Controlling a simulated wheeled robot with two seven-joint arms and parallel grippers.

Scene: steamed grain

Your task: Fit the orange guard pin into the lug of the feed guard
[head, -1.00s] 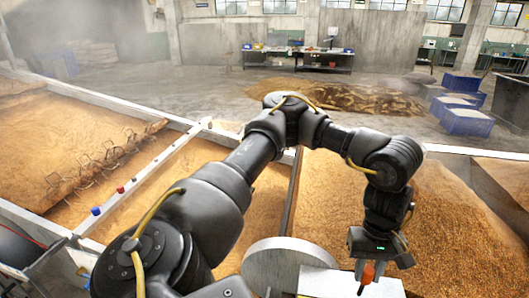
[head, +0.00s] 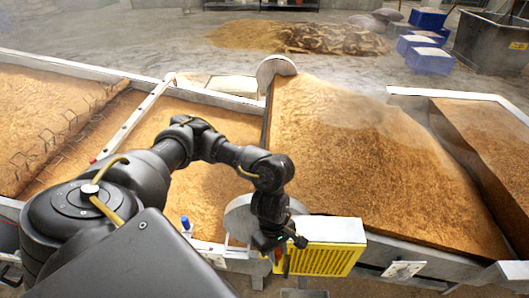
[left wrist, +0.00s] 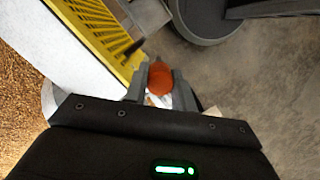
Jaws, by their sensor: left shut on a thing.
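My left gripper (head: 281,264) is shut on the orange guard pin (head: 277,256), close to the left end of the yellow slotted feed guard (head: 330,261). In the left wrist view, the rounded orange pin (left wrist: 160,79) sits between the two grey fingertips (left wrist: 158,90), and the yellow guard (left wrist: 98,28) runs to the upper left, beside the fingers. The lug is not clearly visible; the fingers and pin cover that area. I cannot tell whether the pin touches the guard. My right gripper is in neither view.
A white cover (head: 330,229) tops the guard, with a pale round disc (head: 246,219) at its left. Grain beds (head: 370,150) with pale walls lie beyond. Blue crates (head: 428,58) stand far right.

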